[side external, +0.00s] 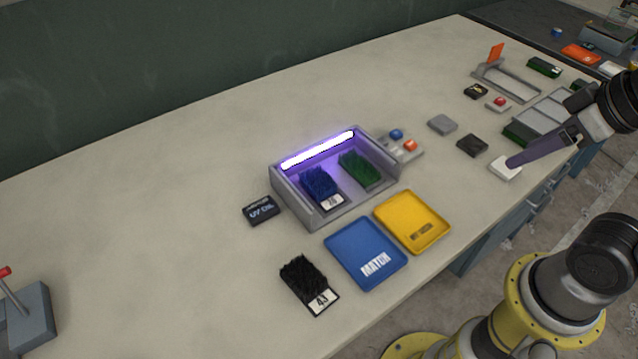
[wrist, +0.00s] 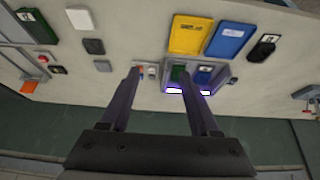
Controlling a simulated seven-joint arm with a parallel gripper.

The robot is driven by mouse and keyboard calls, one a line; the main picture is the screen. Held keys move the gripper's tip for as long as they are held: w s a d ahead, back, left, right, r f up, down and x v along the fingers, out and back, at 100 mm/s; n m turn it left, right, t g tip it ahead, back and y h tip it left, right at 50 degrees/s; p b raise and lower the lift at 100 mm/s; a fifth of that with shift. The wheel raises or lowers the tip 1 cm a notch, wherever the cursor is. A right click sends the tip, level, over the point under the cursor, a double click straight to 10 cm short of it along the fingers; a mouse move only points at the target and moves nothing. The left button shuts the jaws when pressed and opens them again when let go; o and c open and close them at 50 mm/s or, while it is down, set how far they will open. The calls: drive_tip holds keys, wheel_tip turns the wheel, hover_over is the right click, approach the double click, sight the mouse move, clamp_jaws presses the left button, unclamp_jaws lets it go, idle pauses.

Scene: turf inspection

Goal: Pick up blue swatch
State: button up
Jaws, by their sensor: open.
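The blue swatch (side external: 319,183) is a tufted block with a white number label, lying in the left half of a grey, purple-lit box (side external: 310,217). In the wrist view the blue swatch (wrist: 203,75) is small and distant, beyond the right fingertip. A green swatch (side external: 359,169) lies beside it in the box. My gripper (side external: 515,160) is at the right, well away from the box, with a finger overlapping a white block in the picture. In the wrist view my gripper (wrist: 160,73) has its two fingers apart with nothing between them.
A blue MATCH tray (side external: 350,255) and a yellow tray (side external: 400,208) lie in front of the box. A black swatch (side external: 302,275) and a dark UV pad (side external: 261,210) are nearby. A button panel (side external: 404,150) adjoins the box. The table's left side is mostly clear.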

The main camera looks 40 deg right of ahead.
drive_tip(key=o, duration=0.5)
